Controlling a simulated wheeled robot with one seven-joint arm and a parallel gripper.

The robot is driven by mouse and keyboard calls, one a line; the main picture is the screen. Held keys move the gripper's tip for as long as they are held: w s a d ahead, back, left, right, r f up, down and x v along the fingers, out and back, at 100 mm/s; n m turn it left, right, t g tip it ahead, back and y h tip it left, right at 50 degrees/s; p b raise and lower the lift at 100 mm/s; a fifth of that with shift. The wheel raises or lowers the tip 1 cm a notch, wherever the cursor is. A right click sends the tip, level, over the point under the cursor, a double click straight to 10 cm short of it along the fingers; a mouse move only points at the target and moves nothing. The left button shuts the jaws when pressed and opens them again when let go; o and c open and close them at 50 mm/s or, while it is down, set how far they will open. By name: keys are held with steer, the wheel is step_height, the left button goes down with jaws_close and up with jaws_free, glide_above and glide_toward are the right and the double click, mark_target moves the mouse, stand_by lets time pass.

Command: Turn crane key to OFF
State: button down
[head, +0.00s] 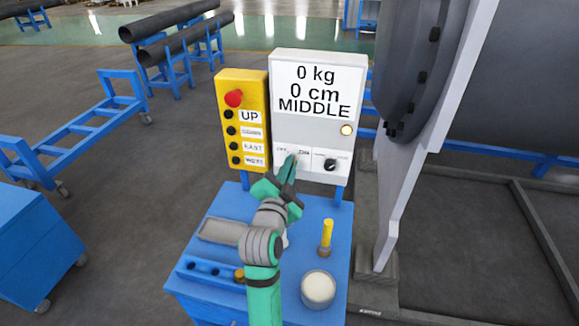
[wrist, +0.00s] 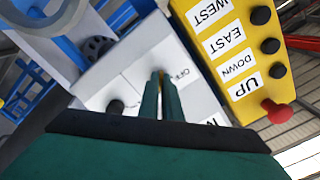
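The white control box (head: 318,95) reads 0 kg, 0 cm, MIDDLE. Its lower left panel has a printed switch label around the crane key's place, and the OFF print (wrist: 183,77) shows in the wrist view. My gripper (head: 292,162) reaches this panel. In the wrist view its green fingers (wrist: 161,78) are close together against the panel, just beside OFF. A thin yellowish sliver, seemingly the crane key, shows between the fingertips. The fingers hide most of the key, so its exact angle cannot be read.
The yellow button box (head: 241,118) with a red knob stands close on the left. The blue cart top (head: 232,208) below holds a yellow-handled tool (head: 326,235) and a round tin (head: 318,288).

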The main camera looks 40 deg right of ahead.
steer(key=shift+n, duration=0.3)
steer(key=shift+f+n, duration=0.15)
steer(key=shift+n, duration=8.45)
steer(key=c, duration=2)
jaws_free()
steer(key=shift+a, duration=0.1)
